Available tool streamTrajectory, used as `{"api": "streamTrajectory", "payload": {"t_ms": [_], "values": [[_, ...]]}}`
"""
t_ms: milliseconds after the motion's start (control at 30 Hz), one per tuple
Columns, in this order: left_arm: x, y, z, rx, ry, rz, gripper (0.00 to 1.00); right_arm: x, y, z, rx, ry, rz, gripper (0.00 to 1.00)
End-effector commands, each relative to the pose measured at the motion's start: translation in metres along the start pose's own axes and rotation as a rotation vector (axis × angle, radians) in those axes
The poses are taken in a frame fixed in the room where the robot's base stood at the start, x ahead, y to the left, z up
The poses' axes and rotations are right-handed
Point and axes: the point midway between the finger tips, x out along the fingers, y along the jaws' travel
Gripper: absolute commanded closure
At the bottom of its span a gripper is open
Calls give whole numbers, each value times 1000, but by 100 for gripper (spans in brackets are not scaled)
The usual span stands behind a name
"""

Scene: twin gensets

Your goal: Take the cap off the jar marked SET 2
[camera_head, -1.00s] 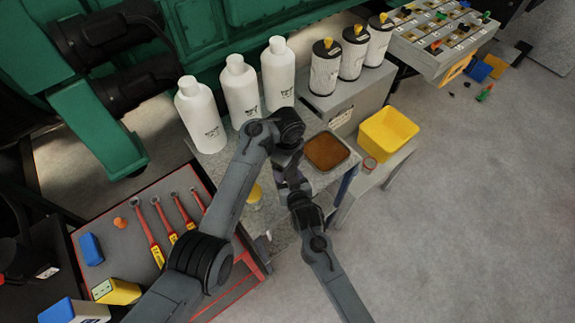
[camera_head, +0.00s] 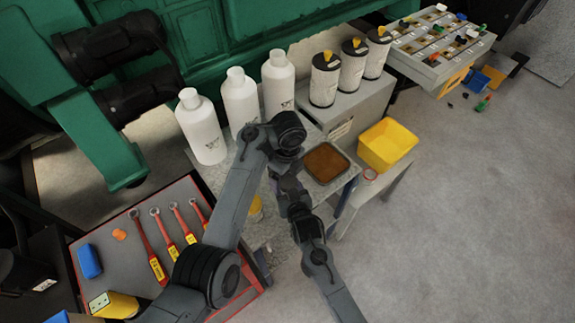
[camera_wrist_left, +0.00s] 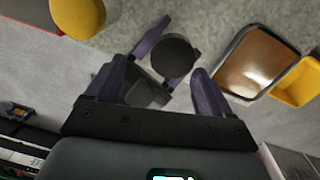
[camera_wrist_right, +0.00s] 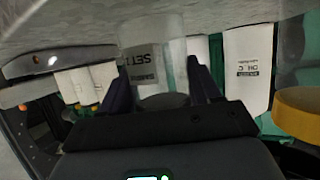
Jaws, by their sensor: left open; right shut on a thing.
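A jar (camera_wrist_right: 158,55) with a grey label reading SET stands in the right wrist view; I cannot make out its number. My right gripper (camera_wrist_right: 162,92) is shut on this jar, one finger on each side. The jar's dark round cap (camera_wrist_left: 172,56) shows from above in the left wrist view. My left gripper (camera_wrist_left: 165,72) is open over the cap, its fingers on either side with gaps visible. In the head view my arms hide the jar and both grippers' fingertips. A second jar with a yellow lid (camera_wrist_left: 78,14) stands close by; its lid also shows in the right wrist view (camera_wrist_right: 303,110).
Several white bottles (camera_head: 241,102) stand behind. A brown-filled tray (camera_head: 326,163) and a yellow bin (camera_head: 387,145) lie to the right. Labelled canisters (camera_head: 324,82) stand on a grey box. Wrenches (camera_head: 148,245) lie on a red-edged mat at the left.

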Motion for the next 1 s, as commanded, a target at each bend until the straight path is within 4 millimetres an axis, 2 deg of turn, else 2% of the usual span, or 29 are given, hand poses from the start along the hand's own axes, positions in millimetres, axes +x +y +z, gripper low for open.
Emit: {"api": "streamTrajectory", "payload": {"t_ms": [100, 233, 333, 467, 567, 1000], "values": [[-3, 4, -1, 89, 4, 12, 18, 0, 0, 1, 0, -2, 0, 100], [-20, -1, -1, 187, 10, -10, 18, 0, 0, 1, 0, -2, 0, 100], [-35, -7, 0, 212, 14, -38, 18, 0, 0, 1, 0, -2, 0, 100], [-39, -11, 3, 206, 8, -48, 18, 0, 0, 1, 0, -2, 0, 100], [-32, -11, 4, 205, 5, -49, 18, 0, 0, 1, 0, -2, 0, 100], [21, -14, 3, 205, 7, -50, 18, 0, 0, 1, 0, -2, 0, 100]]}}
